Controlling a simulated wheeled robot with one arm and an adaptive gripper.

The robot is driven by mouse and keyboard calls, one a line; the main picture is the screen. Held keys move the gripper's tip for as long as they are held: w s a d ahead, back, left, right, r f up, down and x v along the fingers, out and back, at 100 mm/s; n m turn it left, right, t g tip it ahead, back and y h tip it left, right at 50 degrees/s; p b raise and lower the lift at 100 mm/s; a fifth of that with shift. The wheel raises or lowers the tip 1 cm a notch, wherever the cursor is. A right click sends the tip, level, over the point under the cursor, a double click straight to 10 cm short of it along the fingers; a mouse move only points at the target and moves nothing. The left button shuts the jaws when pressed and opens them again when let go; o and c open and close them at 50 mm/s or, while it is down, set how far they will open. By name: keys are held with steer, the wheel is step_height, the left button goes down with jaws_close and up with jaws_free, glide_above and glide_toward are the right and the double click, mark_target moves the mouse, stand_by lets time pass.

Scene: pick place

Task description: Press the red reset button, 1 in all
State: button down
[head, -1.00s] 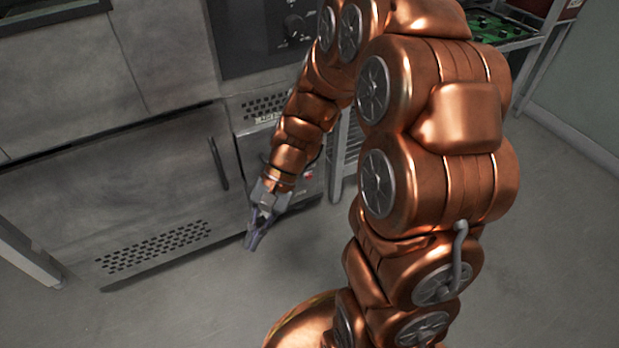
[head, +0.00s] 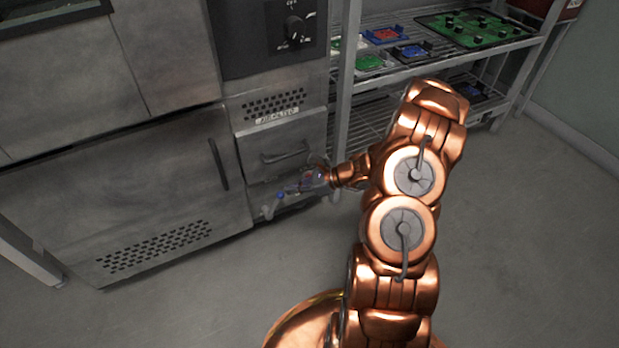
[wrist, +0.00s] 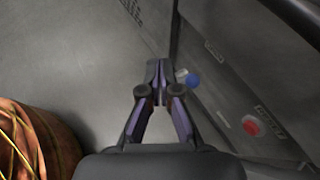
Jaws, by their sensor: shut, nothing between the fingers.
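The red button (wrist: 252,126) shows in the wrist view at the lower right, on the cabinet's front panel. In the head view my gripper mostly hides it. A blue button (wrist: 193,80) sits farther along the same panel. It also shows in the head view (head: 280,195). My gripper (wrist: 158,68) is shut and empty, with its fingertips left of the blue button in the wrist view. In the head view my gripper (head: 269,210) points left across the front of the lower panel. The fingertips look apart from the red button.
A metal cabinet (head: 110,180) with a vertical handle stands left of the panel. A drawer handle (head: 285,156) juts out above the buttons. A wire shelf (head: 385,75) with coloured trays stands at the right. The grey floor in front is open.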

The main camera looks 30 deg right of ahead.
steer(key=s+d+f+m+t+h, duration=0.2)
steer(key=d+f+m, duration=0.5)
steer(key=d+f, duration=0.4)
steer(key=shift+s+d+f+t+h, duration=0.3)
steer(key=shift+f+h, duration=0.15)
steer(key=shift+h, duration=0.25)
steer(key=shift+w, duration=0.15)
steer(key=w, duration=0.8)
steer(key=shift+w+d, duration=0.3)
steer(key=shift+d, duration=0.05)
steer(key=shift+w, duration=0.15)
steer(key=shift+w, duration=0.2)
stand_by(0.3)
